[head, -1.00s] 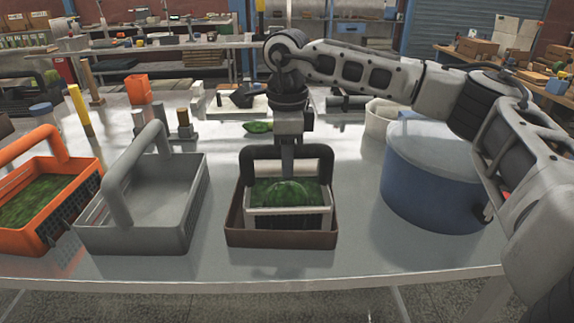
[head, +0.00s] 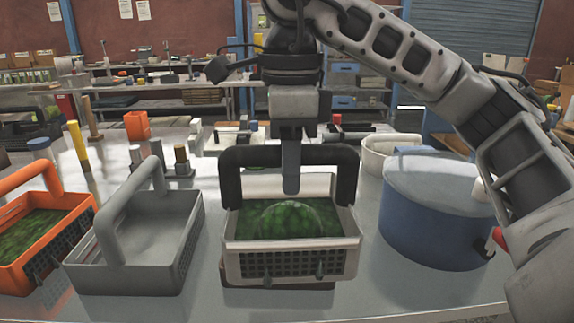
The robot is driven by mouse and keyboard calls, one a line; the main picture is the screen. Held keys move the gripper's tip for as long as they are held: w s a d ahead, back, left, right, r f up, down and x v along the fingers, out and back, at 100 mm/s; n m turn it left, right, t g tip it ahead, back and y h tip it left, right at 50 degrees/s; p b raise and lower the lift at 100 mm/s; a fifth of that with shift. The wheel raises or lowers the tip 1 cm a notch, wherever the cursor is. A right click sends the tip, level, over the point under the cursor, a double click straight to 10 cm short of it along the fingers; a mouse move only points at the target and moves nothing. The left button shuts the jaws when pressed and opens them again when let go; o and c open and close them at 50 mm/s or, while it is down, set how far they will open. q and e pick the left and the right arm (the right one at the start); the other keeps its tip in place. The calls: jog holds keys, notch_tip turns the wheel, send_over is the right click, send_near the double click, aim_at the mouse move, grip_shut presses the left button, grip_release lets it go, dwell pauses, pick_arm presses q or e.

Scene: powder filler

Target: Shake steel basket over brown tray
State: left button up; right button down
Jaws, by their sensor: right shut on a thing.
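The steel basket (head: 290,262) is pale with a perforated front, a black arched handle (head: 231,180) and a heap of green material (head: 288,218) inside. My right gripper (head: 291,185) comes from above and is shut on the middle of the handle. The brown tray (head: 275,299) sits on the table below. Only a low strip of it shows under the basket, and its inside is hidden. My left gripper is not in view.
A grey basket (head: 135,272), empty, and an orange basket (head: 45,262) with green material stand to the left. A blue round container (head: 432,215) with a grey lid stands close on the right. Bottles and small blocks stand farther back on the shiny table (head: 350,285).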

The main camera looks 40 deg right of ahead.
jog(key=shift+s+a+r, duration=0.3)
jog(key=shift+s+a, duration=0.05)
jog(key=shift+s, duration=0.2)
send_near(289, 197)
jog(key=shift+s+a+f, duration=0.95)
jog(key=shift+s+a, duration=0.3)
jog(key=shift+s, duration=0.1)
jog(key=shift+w+d+f, duration=0.2)
jog(key=shift+w+d, duration=0.1)
jog(key=shift+w, duration=0.25)
jog(key=shift+w+d+f, duration=0.2)
jog(key=shift+w+d, duration=0.05)
jog(key=shift+w, duration=0.25)
jog(key=w+d+f+p, duration=0.2)
jog(key=w, duration=0.3)
jog(key=shift+d, duration=0.3)
